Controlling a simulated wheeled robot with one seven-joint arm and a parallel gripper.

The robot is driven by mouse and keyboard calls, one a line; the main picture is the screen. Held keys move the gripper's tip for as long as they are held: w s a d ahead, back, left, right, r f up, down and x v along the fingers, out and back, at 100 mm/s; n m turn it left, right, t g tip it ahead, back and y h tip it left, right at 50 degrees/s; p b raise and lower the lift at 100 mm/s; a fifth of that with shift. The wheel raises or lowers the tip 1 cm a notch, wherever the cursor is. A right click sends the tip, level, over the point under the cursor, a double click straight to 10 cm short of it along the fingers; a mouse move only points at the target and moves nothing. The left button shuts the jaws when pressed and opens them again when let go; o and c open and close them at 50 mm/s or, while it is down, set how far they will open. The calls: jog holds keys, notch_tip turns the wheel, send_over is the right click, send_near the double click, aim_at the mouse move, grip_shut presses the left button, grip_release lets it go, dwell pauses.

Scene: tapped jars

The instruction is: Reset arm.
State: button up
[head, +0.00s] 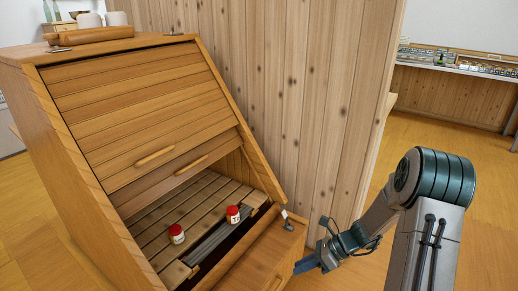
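My gripper (308,263) is at the lower middle right of the head view, at the end of my arm, beside the right front corner of a wooden roll-front cabinet (262,258). Its fingers point left toward the cabinet's side. They are small and partly edge-on, so I cannot tell whether they are open or shut. Nothing is visible hanging from them. Two small jars with red lids stand inside the cabinet on its slatted floor: one left jar (177,234) and one right jar (233,215) with dark lettering.
The cabinet's slatted front (140,110) is partly raised, leaving an opening below. A wooden wall panel (290,90) stands behind. Open floor (460,120) lies to the right, with a counter (455,75) farther back.

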jog(key=s+r+n+t+h+p, duration=0.1)
jog(key=s+r+n+h+p, duration=0.2)
jog(key=r, duration=1)
jog(key=s+d+r+n+t+h+p, duration=0.1)
jog(key=s+r+n+h+p, duration=0.3)
jog(key=s+r+n+p, duration=0.5)
jog(key=s+d+r+n+t+h+p, duration=0.1)
jog(key=s+r+n+h+p, duration=0.2)
jog(key=r, duration=1.5)
jog(key=s+n+p, duration=0.3)
jog(key=s+n, duration=0.1)
jog(key=n, duration=0.3)
jog(key=shift+r+n, duration=0.2)
jog(key=shift+n, duration=0.2)
